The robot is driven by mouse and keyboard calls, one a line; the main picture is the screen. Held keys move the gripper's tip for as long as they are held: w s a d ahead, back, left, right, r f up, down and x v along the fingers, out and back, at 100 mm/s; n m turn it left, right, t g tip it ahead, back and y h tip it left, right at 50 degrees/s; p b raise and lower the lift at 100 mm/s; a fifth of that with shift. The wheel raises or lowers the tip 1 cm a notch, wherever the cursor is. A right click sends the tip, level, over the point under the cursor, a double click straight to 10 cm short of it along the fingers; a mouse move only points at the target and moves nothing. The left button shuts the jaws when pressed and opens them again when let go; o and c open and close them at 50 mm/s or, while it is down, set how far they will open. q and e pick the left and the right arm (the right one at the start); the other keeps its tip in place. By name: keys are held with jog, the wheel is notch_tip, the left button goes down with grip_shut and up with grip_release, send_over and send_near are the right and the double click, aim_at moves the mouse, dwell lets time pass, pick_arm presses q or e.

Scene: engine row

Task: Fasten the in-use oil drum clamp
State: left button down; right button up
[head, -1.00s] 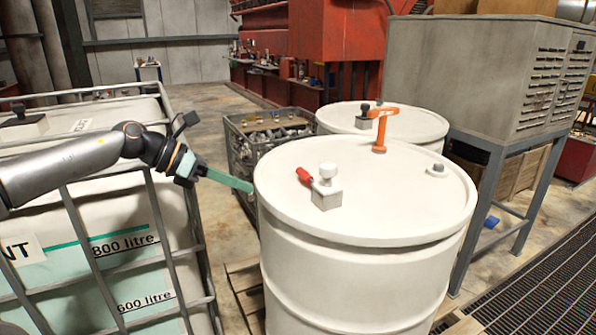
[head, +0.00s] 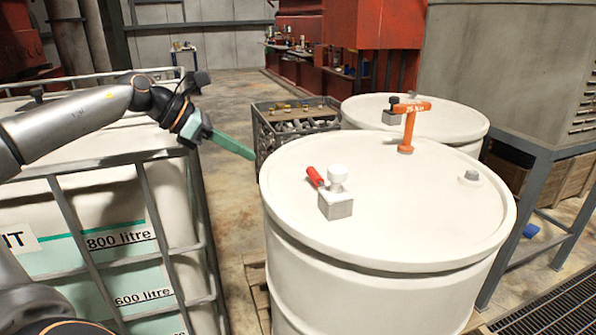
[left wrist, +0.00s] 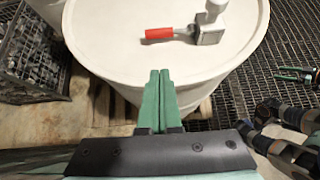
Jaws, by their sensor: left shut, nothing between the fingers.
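The front white drum (head: 390,215) stands upright, with a clamp (head: 336,203) on its lid. The clamp is a grey block with a white knob and a red-handled lever (head: 315,177) that points to the back left. The clamp also shows in the left wrist view (left wrist: 208,30), its red handle (left wrist: 160,33) pointing left. My left gripper (head: 252,156) is shut and empty, its green fingers just left of the drum's rim in the head view. In the left wrist view its fingertips (left wrist: 159,76) point at the drum's near edge. The right gripper is not in the head view.
An orange tool (head: 408,120) stands at the back of the front drum's lid, near a small grey bung (head: 470,177). A second white drum (head: 450,122) stands behind.

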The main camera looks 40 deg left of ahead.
aim_at(318, 180)
pick_arm(q)
jog(key=p+x, duration=0.3)
jog(key=x, duration=0.6)
jog(key=shift+w+d, duration=0.2)
jog(key=shift+w, duration=0.05)
jog(key=shift+w+d+f+p, duration=0.15)
jog(key=shift+w+d+p, duration=0.2)
jog(key=shift+w, duration=0.25)
jog(key=shift+w+d+f+p, duration=0.15)
jog(key=shift+w+d+p, duration=0.1)
jog(key=shift+w+p, duration=0.3)
jog(key=shift+w+d+f, duration=0.25)
jog(key=shift+w+d, duration=0.05)
jog(key=shift+w, duration=0.25)
